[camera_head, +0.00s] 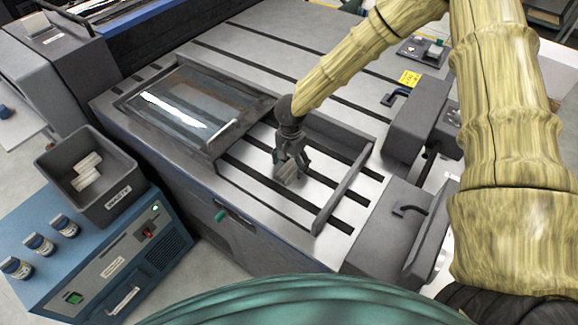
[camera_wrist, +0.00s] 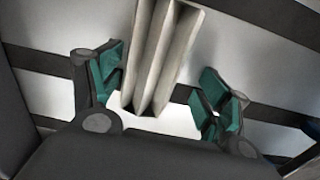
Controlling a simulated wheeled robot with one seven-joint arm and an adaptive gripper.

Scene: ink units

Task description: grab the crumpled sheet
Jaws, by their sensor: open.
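The crumpled sheet (camera_wrist: 160,50) is a pale grey, pleated piece in the wrist view. It lies between my gripper's two fingers, nearer the left one, with a gap to the right one. Its top end runs out of that view. In the head view the sheet (camera_head: 288,173) is small and partly hidden by my gripper (camera_head: 290,158), low over the slotted bed (camera_head: 255,184). My gripper also shows in the wrist view (camera_wrist: 158,90), open, with teal pads on either side of the sheet. I cannot tell whether either pad touches it.
A dark raised frame (camera_head: 345,188) borders the slotted bed at the right. A glass-topped lid (camera_head: 190,107) stands to the left. A grey bin (camera_head: 112,198) holding pale crumpled pieces sits on a blue cabinet (camera_head: 105,262) with several small bottles. Dark machine blocks (camera_head: 413,118) stand at the right.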

